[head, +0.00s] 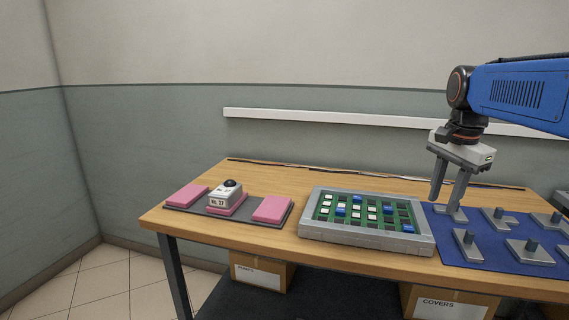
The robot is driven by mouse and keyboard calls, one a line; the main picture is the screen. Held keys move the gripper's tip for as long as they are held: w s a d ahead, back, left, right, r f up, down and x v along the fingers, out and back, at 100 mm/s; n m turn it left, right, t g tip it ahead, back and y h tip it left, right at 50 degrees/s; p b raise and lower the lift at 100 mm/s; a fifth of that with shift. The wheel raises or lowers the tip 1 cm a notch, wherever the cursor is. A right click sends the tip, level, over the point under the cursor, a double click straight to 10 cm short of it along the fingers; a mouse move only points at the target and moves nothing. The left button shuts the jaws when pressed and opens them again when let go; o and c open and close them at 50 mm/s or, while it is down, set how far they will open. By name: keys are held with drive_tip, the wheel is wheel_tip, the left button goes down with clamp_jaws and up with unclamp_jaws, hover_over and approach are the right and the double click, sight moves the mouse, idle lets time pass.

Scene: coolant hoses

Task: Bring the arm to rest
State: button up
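My arm comes in from the right edge. My gripper (445,203) points down above the left end of the blue mat (450,250). Its two grey fingers stand apart, and I see nothing held between them. One fingertip overlaps a grey fixture (457,216) in the picture; I cannot tell whether they touch.
Several grey pegged fixtures (533,247) stand on the blue mat. A grey tray (365,236) with white and blue blocks sits mid-table. A dark base (240,222) with pink pads bears a white labelled block (225,195). Labelled boxes (448,304) stand under the table (170,214).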

drive_tip(key=s+a+f+n+t, duration=0.1)
drive_tip(key=s+a+f+n, duration=0.3)
drive_tip(key=s+f+n, duration=0.3)
drive_tip(key=s+a+f+n+t, duration=0.2)
drive_tip(key=s+a+f+n, duration=0.2)
drive_tip(key=s+f, duration=0.7)
drive_tip(key=s+n, duration=0.2)
drive_tip(key=shift+s+a+n, duration=0.35)
drive_tip(key=shift+s+n, duration=0.05)
